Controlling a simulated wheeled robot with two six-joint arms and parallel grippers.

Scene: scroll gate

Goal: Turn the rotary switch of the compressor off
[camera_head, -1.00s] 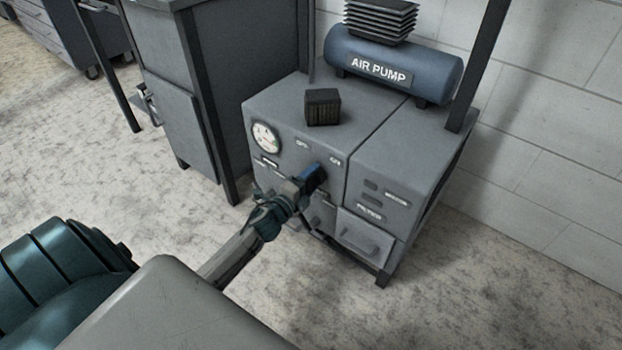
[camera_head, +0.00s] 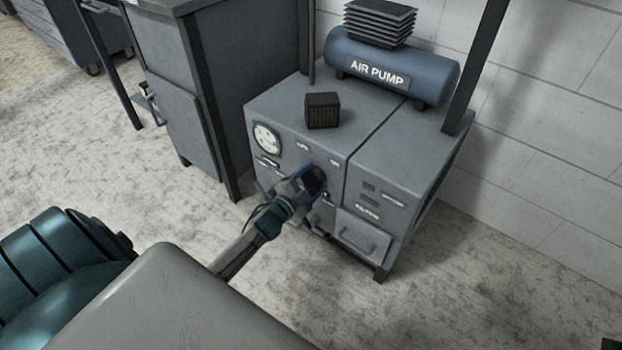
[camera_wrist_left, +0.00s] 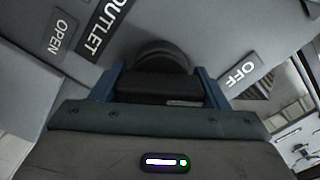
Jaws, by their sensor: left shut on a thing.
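The compressor (camera_head: 300,92) is a grey cabinet with a blue tank marked AIR PUMP (camera_head: 378,70) on top. My left gripper (camera_head: 314,182) is at its front panel, below the gauge. In the left wrist view, the blue fingers of my left gripper (camera_wrist_left: 158,88) are on both sides of the dark rotary switch (camera_wrist_left: 155,86), shut on its bar. The round base of the switch shows just beyond. An OFF label (camera_wrist_left: 240,76) is to the right of the switch, tilted in this view. In the head view my gripper mostly hides the switch. My right gripper is not in view.
A round gauge (camera_head: 266,138) is left of my gripper. A filter drawer (camera_head: 362,234) is at the lower right. OPEN (camera_wrist_left: 58,36) and OUTLET (camera_wrist_left: 102,22) labels show in the wrist view. A grey cabinet (camera_head: 220,100) stands to the left. Floor in front is clear.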

